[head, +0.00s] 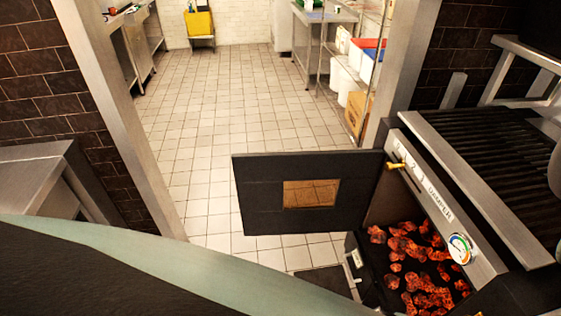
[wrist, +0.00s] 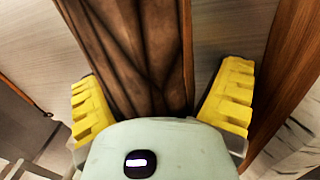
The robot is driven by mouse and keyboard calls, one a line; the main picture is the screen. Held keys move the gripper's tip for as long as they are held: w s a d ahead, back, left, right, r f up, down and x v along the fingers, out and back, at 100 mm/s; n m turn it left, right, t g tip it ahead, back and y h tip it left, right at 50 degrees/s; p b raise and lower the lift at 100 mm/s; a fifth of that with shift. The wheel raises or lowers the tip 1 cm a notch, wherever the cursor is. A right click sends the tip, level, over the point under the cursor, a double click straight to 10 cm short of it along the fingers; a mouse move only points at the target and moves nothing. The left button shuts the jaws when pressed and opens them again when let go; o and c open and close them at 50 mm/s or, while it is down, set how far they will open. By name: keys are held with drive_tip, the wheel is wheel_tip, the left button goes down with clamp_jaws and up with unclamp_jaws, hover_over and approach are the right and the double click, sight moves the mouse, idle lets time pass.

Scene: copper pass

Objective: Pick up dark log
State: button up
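The dark log (wrist: 135,55) is a brown, rough-grained piece running down from the top of the wrist view. My gripper (wrist: 163,75) has two yellow ribbed fingers spread apart, one on each side of the log. The left finger is close to the log's left edge; I cannot tell if it touches. A clear gap shows between the log and the right finger. The log's near end is hidden behind the pale gripper body. Neither the log nor my gripper shows in the head view.
In the wrist view another brown wooden piece (wrist: 288,75) lies right of the right finger, and a pale grained surface (wrist: 222,25) lies beneath. In the head view an open dark oven door (head: 255,205) stands beside glowing coals (head: 420,290); tiled floor (head: 225,110) is clear beyond.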

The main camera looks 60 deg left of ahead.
drive_tip(key=shift+w+a, duration=0.1)
drive_tip(key=c, duration=1.1)
drive_tip(key=shift+o, duration=0.2)
drive_tip(key=shift+r, duration=0.1)
